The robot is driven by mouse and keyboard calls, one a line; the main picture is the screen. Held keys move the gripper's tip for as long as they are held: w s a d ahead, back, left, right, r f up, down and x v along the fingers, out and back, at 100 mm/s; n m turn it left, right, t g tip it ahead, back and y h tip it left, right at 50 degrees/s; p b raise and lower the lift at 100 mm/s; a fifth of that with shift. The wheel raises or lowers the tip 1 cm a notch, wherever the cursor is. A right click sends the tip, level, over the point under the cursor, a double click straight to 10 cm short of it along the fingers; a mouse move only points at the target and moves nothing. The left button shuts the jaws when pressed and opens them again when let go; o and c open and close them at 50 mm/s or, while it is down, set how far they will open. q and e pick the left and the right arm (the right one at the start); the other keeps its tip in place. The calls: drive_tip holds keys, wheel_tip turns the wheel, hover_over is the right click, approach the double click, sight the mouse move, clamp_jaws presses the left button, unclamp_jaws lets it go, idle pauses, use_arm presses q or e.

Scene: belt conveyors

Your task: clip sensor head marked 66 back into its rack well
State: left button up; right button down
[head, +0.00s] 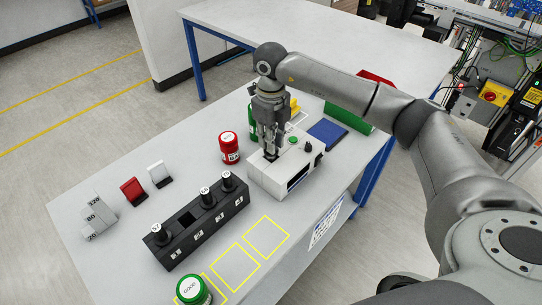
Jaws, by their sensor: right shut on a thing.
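The black sensor rack (205,232) lies on the light grey table, left of centre. Several wells run along it; three black sensor heads with white round tops stand in it, one (157,231) at the near left end and two (206,195) toward the far right end. A dark well opening shows between them. My right gripper (271,152) points down over the white box device (267,178), shut on a dark thing at the device's top. The fingers mostly hide it, and no number 66 can be read. My left gripper is out of view.
A red canister (229,148) stands left of the device, a green one (193,291) at the near edge. Red and white upright pieces (132,191) and a grey stepped block (97,219) stand behind the rack.

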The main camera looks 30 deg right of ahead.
drive_tip(key=shift+r+p, duration=1.75)
drive_tip(key=shift+r, duration=1.45)
